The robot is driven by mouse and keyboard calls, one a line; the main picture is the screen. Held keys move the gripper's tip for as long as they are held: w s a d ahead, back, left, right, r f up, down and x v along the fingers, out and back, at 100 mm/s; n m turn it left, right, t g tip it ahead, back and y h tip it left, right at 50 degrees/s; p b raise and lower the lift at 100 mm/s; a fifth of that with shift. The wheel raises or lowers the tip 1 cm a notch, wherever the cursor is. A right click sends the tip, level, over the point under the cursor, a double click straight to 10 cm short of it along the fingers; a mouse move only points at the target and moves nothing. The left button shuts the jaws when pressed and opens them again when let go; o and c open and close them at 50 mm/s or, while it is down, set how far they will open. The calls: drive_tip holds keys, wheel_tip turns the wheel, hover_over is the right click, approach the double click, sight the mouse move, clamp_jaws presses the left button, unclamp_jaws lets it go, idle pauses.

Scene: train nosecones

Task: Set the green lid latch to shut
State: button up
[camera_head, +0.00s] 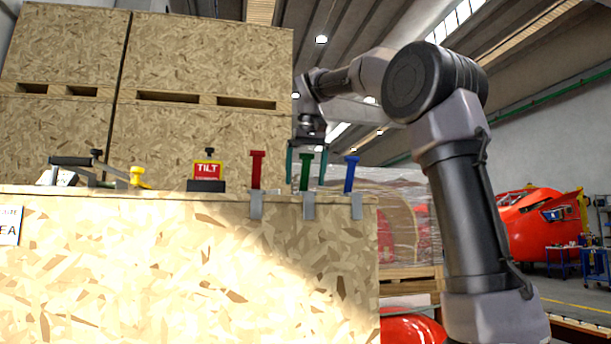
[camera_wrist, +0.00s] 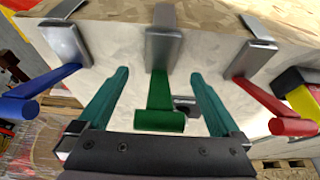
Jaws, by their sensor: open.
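The green lid latch (camera_head: 305,172) stands up from its metal bracket (camera_head: 308,205) at the top edge of a wooden crate. My gripper (camera_head: 306,180) is open around it, with one teal finger on each side. In the wrist view the green latch (camera_wrist: 160,112) lies between the two fingers (camera_wrist: 160,90), with a gap on both sides. Its grey bracket (camera_wrist: 164,45) is beyond the fingertips.
A red latch (camera_head: 257,170) stands left of the green one and a blue latch (camera_head: 350,174) stands right, both close to my fingers. Tall crates (camera_head: 200,60) stand behind.

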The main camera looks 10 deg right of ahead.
clamp_jaws()
